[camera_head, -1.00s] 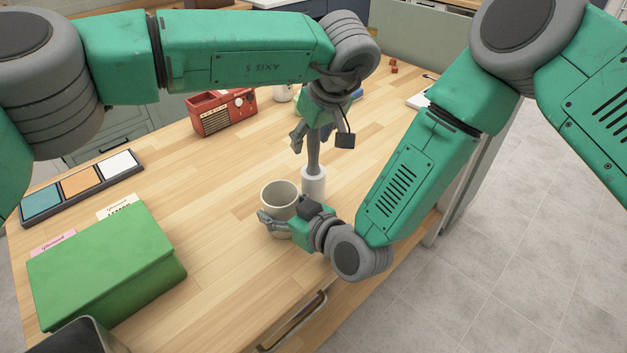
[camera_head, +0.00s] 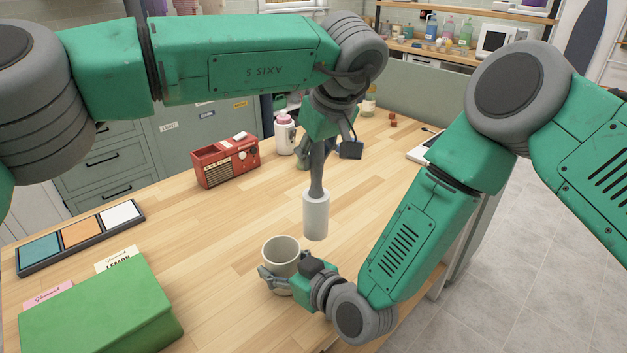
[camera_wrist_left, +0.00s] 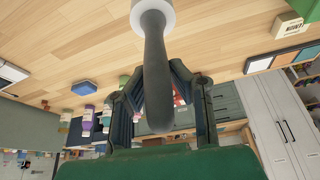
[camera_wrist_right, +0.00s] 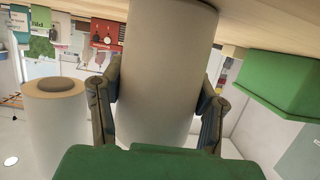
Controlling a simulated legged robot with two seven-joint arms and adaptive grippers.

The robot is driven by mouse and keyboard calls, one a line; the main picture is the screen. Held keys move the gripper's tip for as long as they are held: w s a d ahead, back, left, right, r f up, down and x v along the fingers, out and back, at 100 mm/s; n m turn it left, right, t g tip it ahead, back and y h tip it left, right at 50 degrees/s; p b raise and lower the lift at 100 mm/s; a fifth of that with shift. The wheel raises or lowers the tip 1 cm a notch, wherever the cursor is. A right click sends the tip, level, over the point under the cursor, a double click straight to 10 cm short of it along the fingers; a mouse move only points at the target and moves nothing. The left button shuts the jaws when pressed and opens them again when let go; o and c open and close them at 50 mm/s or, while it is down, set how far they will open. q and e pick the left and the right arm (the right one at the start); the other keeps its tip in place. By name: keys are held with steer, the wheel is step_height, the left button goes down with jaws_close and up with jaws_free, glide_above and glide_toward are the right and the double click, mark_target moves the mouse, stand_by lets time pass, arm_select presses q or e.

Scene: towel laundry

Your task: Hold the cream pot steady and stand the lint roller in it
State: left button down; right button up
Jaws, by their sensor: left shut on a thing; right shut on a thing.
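The cream pot (camera_head: 282,250) stands upright on the wooden table, its open mouth up and empty. My right gripper (camera_head: 290,278) is shut on its sides; the pot also fills the middle of the right wrist view (camera_wrist_right: 168,70). My left gripper (camera_head: 322,152) is shut on the grey handle of the lint roller (camera_head: 316,216). The roller hangs nearly upright, white head down, behind and right of the pot and apart from it. Its handle shows in the left wrist view (camera_wrist_left: 155,75). The roller's head also shows left of the pot in the right wrist view (camera_wrist_right: 55,115).
A green box (camera_head: 100,310) and a tray of coloured squares (camera_head: 80,236) lie at the left. A red radio (camera_head: 225,163) and a white bottle with a pink top (camera_head: 284,135) stand at the back. The table left of the pot is clear.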

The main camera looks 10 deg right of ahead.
arm_select(q)
steer(key=s+a+r, duration=0.6)
steer(key=a+r, duration=0.1)
steer(key=r, duration=0.3)
arm_select(e)
steer(key=shift+a, duration=0.15)
steer(key=shift+d, duration=0.2)
steer(key=shift+a, duration=0.15)
arm_select(q)
step_height(320, 180, down, 14)
steer(key=shift+a+r, duration=0.15)
steer(key=shift+r, duration=0.1)
stand_by(0.3)
